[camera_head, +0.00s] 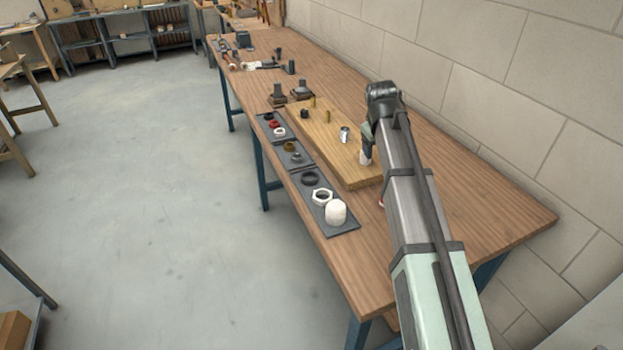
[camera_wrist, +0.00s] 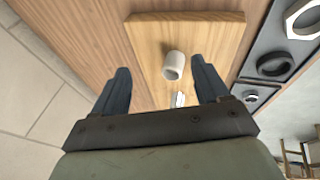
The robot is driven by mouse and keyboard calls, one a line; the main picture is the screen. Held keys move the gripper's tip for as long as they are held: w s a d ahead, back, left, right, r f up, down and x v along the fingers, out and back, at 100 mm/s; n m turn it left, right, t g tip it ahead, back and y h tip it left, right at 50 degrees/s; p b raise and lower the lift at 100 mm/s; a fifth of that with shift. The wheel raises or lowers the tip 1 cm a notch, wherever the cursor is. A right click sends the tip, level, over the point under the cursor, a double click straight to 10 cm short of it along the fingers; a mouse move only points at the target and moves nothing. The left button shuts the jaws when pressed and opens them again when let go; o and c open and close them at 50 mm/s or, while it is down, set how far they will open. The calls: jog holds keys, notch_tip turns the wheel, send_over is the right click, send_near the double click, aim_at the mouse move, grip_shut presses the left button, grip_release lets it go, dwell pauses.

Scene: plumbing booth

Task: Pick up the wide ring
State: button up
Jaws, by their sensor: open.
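A wide dark ring (camera_head: 310,178) lies flat on the nearest dark mat (camera_head: 345,229), beside a white hex nut (camera_head: 322,197) and a white cap (camera_head: 335,212). I take this dark ring for the wide ring. The wrist view shows the dark ring (camera_wrist: 275,64) at right, outside my fingers, with the hex nut (camera_wrist: 302,19) near it. My gripper (camera_wrist: 161,66) is open and empty above the wooden board (camera_wrist: 215,35). A white cylinder (camera_wrist: 174,65) stands on the board and shows between the fingertips. In the head view my gripper (camera_head: 367,138) is partly hidden by my arm.
The wooden board (camera_head: 335,150) carries several small posts and fittings. Farther mats hold a red ring (camera_head: 273,122), a white ring (camera_head: 279,132) and a brass ring (camera_head: 289,146). Dark fittings (camera_head: 302,90) stand behind. A block wall (camera_head: 450,60) runs along the right.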

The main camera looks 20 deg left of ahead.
jog(key=s+a+r+g+y, duration=0.1)
jog(key=s+a+y, duration=0.1)
jog(key=s+a, duration=0.35)
jog(key=s+a+g+y, duration=0.1)
jog(key=s+a, duration=0.2)
jog(key=a, duration=0.6)
send_near(309, 179)
jog(key=shift+m, duration=0.4)
jog(key=shift+x, duration=3.15)
jog(key=shift+s, duration=0.1)
jog(key=shift+c, duration=0.3)
jog(key=c, duration=0.7)
jog(key=shift+c, duration=0.2)
